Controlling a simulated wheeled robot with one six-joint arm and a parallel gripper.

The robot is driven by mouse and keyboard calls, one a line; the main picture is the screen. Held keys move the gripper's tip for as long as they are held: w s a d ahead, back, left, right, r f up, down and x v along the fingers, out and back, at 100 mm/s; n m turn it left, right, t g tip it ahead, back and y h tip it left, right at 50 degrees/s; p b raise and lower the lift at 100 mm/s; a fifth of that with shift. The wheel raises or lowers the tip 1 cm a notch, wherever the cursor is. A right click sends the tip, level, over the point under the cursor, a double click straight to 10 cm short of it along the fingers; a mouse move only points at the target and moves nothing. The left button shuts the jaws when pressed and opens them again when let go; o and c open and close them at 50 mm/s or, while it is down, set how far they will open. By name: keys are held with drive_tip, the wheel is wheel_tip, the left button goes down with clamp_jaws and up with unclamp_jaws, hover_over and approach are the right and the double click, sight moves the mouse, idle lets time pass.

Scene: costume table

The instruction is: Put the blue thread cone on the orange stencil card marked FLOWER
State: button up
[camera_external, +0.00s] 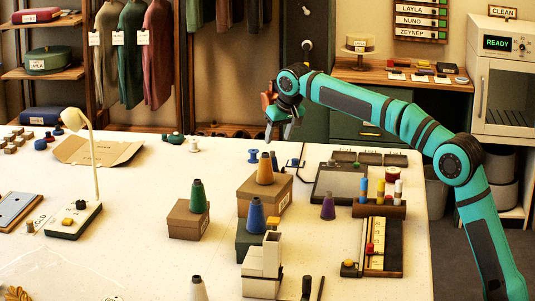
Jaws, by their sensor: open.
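The blue thread cone (256,216) stands upright on a dark green box (246,243) near the front middle of the white table. My gripper (279,131) is open and hangs near the table's back edge, well above and beyond the blue cone, apart from it. I see nothing between its fingers. I cannot make out an orange stencil card marked FLOWER in this view.
An orange cone (265,169) and a green cone (198,197) stand on brown boxes beside the blue one. A purple cone (328,206), a dark tray (340,184) and a spool rack (379,209) are to the right. A lamp (93,170) stands left.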

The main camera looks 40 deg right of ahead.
drive_tip(key=shift+v, duration=0.75)
drive_tip(key=s+d+r+t, duration=0.2)
drive_tip(key=s+d+r, duration=0.2)
drive_tip(key=s, duration=0.4)
drive_tip(key=s+d+r+t, duration=0.2)
drive_tip(key=s+d+r, duration=0.25)
drive_tip(key=s, duration=0.35)
drive_tip(key=s+d+r+t, duration=0.2)
drive_tip(key=s+d+r, duration=0.25)
drive_tip(key=s, duration=0.25)
drive_tip(key=s+d+f+t, duration=0.2)
drive_tip(key=s+d+f, duration=0.1)
drive_tip(key=s, duration=0.8)
drive_tip(key=s+d+f+t, duration=0.2)
drive_tip(key=s+f, duration=0.1)
drive_tip(key=s, duration=0.8)
drive_tip(key=s+d+f+t, duration=0.2)
drive_tip(key=s+d+f, duration=0.1)
drive_tip(key=s, duration=0.8)
drive_tip(key=shift+s+d+f+n+t, duration=0.3)
drive_tip(key=shift+s+d+f+t, duration=0.05)
drive_tip(key=shift+s+t, duration=0.05)
